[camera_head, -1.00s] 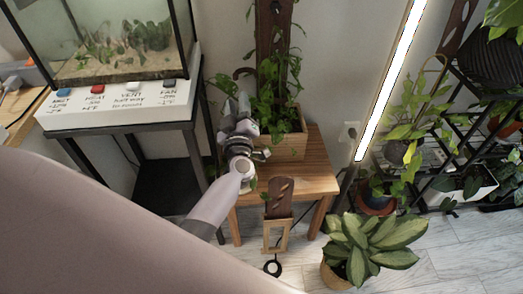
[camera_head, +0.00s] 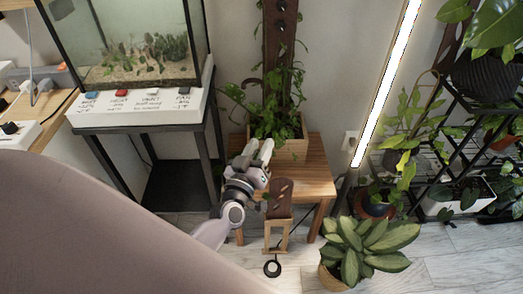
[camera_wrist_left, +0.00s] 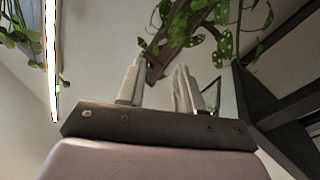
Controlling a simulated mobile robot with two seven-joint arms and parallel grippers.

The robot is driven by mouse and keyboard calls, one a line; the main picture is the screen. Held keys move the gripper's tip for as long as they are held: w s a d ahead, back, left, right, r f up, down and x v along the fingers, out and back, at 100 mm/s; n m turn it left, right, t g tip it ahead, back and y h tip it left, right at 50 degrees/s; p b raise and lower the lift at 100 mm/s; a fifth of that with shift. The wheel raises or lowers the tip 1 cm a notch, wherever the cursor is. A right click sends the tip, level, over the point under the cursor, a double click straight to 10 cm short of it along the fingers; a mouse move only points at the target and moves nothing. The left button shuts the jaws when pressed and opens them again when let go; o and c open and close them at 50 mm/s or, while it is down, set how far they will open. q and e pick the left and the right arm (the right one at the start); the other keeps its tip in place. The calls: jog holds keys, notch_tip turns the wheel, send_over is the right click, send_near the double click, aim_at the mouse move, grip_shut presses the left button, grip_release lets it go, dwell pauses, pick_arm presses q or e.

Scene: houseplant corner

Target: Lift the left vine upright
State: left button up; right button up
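A leafy green vine plant (camera_head: 268,122) grows in a wooden planter box (camera_head: 293,147) on a small wooden table. A dark wooden support board (camera_head: 278,60) stands upright behind it, with leaves along its sides. On the left, a leafy vine stem (camera_head: 232,92) leans out past the planter, beside a brown hook-like curve. My left gripper (camera_head: 264,146) is at the front left of the planter, below the foliage. In the left wrist view, its two fingers (camera_wrist_left: 158,82) stand apart with nothing held between them; the board and spotted leaves show beyond. My right gripper is not in view.
A glass terrarium (camera_head: 150,60) stands on a black-legged stand at left. A bright light bar (camera_head: 388,85) leans at right. A striped-leaf potted plant (camera_head: 365,245) and a small wooden frame (camera_head: 276,235) stand in front. The wooden tabletop (camera_head: 318,172) is clear at right.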

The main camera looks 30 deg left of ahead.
pick_arm(q)
jog(key=shift+s+d, duration=0.15)
dwell(0.4)
jog(key=s+d+f+m+g+h+p, duration=0.2)
jog(key=s+d+m+g+h+p, duration=0.2)
jog(key=s, duration=0.6)
jog(key=shift+s+d+f+m+h+p, duration=0.15)
jog(key=shift+d+m+h+p, duration=0.4)
jog(key=shift+m+p, duration=0.35)
jog(key=s+g+p, duration=0.1)
jog(key=s, duration=0.2)
jog(key=s+f+m+g+p, duration=0.1)
jog(key=s, duration=0.3)
jog(key=s+d+f+m+g+p, duration=0.1)
jog(key=s+g, duration=0.1)
jog(key=s, duration=0.1)
jog(key=shift+s, duration=0.15)
jog(key=shift+c, duration=1)
jog(key=shift+s+f, duration=0.1)
jog(key=shift+s, duration=0.2)
grip_shut()
jog(key=shift+f+g, duration=0.1)
jog(key=shift+g, duration=0.2)
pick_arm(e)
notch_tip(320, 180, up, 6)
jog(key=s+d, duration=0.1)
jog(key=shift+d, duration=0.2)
